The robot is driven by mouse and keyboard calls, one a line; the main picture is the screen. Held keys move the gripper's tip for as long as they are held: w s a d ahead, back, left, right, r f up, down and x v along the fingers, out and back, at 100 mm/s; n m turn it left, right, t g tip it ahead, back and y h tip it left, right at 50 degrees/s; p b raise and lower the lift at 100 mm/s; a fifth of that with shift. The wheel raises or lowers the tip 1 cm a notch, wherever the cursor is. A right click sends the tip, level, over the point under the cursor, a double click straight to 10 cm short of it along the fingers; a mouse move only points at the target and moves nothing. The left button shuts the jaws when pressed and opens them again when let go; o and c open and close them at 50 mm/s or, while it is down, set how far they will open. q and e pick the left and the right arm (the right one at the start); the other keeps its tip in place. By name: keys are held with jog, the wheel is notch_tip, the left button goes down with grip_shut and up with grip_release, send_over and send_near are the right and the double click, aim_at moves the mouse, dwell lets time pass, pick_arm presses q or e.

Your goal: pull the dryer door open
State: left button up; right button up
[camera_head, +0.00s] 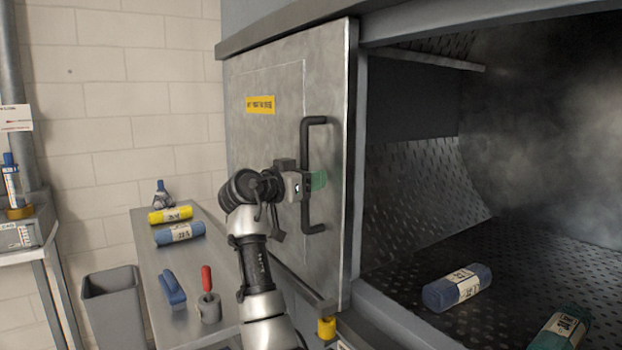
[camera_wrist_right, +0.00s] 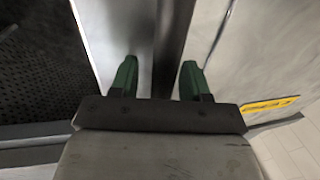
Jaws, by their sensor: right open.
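The grey metal dryer door (camera_head: 275,145) stands at the left of the dark chamber opening and carries a yellow label. Its black vertical bar handle (camera_head: 313,225) is near the door's right edge. My right gripper (camera_head: 316,181) is at mid-height of the handle, with a green fingertip showing just right of the bar. In the right wrist view, the open green fingers (camera_wrist_right: 157,80) stand apart on either side of a dark vertical bar, which looks like the handle. I cannot tell whether they touch it. My left gripper is not in view.
Inside the chamber (camera_head: 420,200), a blue roll (camera_head: 457,288) and a green roll (camera_head: 560,332) lie on the perforated floor. A metal side table (camera_head: 165,265) at the left holds rolls and tools. A grey bin (camera_head: 113,300) stands beside it.

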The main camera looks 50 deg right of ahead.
jog(key=a+b, duration=0.1)
jog(key=a, duration=0.9)
jog(key=shift+w+b, duration=0.2)
jog(key=shift+b, duration=0.1)
